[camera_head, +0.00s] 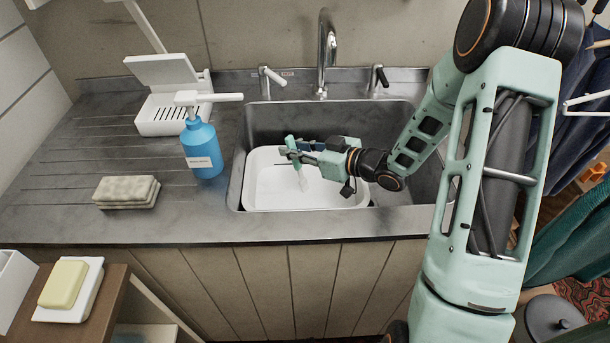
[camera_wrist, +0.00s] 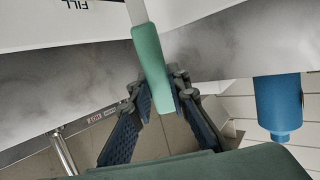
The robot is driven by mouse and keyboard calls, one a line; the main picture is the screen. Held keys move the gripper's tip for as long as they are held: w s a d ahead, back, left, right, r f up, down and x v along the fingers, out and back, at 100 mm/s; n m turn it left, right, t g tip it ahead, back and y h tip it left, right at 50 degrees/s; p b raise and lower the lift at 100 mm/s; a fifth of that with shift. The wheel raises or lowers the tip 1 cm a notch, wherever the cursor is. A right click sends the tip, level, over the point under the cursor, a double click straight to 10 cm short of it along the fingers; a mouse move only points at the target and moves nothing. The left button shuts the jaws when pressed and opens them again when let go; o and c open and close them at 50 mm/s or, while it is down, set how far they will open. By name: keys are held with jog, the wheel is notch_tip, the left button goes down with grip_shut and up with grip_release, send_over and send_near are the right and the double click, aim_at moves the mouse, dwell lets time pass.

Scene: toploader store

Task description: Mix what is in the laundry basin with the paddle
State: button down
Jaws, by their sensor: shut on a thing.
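The laundry basin (camera_head: 340,200) is a white tub sitting in the grey sink. A "FILL" marking shows on its white wall in the wrist view (camera_wrist: 60,25). What is inside looks white, and I cannot tell its surface from the tub. The paddle (camera_head: 296,158) has a green handle and a pale lower part reaching down into the basin. My gripper (camera_head: 288,153) is over the left part of the basin, shut on the paddle's green handle. In the wrist view the handle (camera_wrist: 152,65) stands between the two fingers, slightly tilted.
A blue pump bottle (camera_head: 201,148) stands on the counter left of the sink, with a sponge (camera_head: 126,191) farther left. A white open box (camera_head: 170,112) sits behind the bottle. The tap (camera_head: 323,55) and two side handles rise behind the sink.

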notch_tip(320, 180, up, 10)
jog(key=w+a+p, duration=0.2)
jog(key=p, duration=0.6)
jog(key=shift+a+r, duration=0.25)
jog(key=shift+a, duration=0.1)
jog(key=shift+w, duration=0.1)
dwell(0.5)
notch_tip(320, 180, up, 5)
jog(key=p, duration=0.4)
jog(key=shift+d+r, duration=0.1)
dwell(0.4)
